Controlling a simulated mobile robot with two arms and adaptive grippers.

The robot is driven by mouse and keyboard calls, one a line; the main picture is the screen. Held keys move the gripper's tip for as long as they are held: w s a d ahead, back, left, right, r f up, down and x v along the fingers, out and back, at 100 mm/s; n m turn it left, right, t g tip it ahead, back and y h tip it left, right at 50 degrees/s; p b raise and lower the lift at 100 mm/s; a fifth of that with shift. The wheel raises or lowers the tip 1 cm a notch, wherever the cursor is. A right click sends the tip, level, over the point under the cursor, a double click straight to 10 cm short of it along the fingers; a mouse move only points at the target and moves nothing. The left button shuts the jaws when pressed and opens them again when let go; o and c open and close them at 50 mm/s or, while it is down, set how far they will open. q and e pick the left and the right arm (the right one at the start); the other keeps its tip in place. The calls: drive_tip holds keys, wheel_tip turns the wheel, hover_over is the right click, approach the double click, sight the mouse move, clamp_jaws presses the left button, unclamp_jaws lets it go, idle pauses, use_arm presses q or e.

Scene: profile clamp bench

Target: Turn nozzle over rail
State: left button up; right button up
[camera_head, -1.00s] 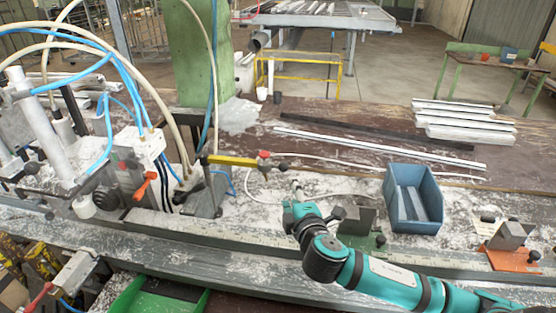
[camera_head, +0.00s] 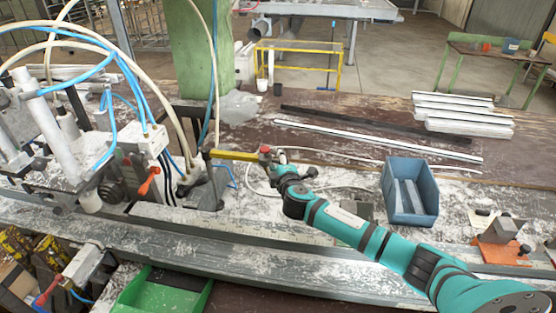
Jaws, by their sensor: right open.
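The nozzle (camera_head: 236,155) is a yellow bar with a red and dark end piece, on a post at the right of the clamp machine. It points right, above the back of the bench. The long grey rail (camera_head: 235,229) runs along the front of the bench, nearer to me than the nozzle. My right gripper (camera_head: 272,160) is open at the nozzle's red end. My arm hides part of this spot, and I cannot tell whether the fingers touch the end. My left gripper is not in view.
A blue bin (camera_head: 428,190) with metal pieces stands right of my arm. An orange stop block (camera_head: 503,252) is at the far right. Hoses (camera_head: 125,75) arch over the machine at left. Metal profiles (camera_head: 375,140) lie behind on the brown table.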

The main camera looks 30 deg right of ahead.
drive_tip(key=shift+w, duration=0.1)
drive_tip(key=c, duration=0.9)
drive_tip(key=shift+w, duration=0.1)
clamp_jaws()
drive_tip(key=shift+r, duration=0.1)
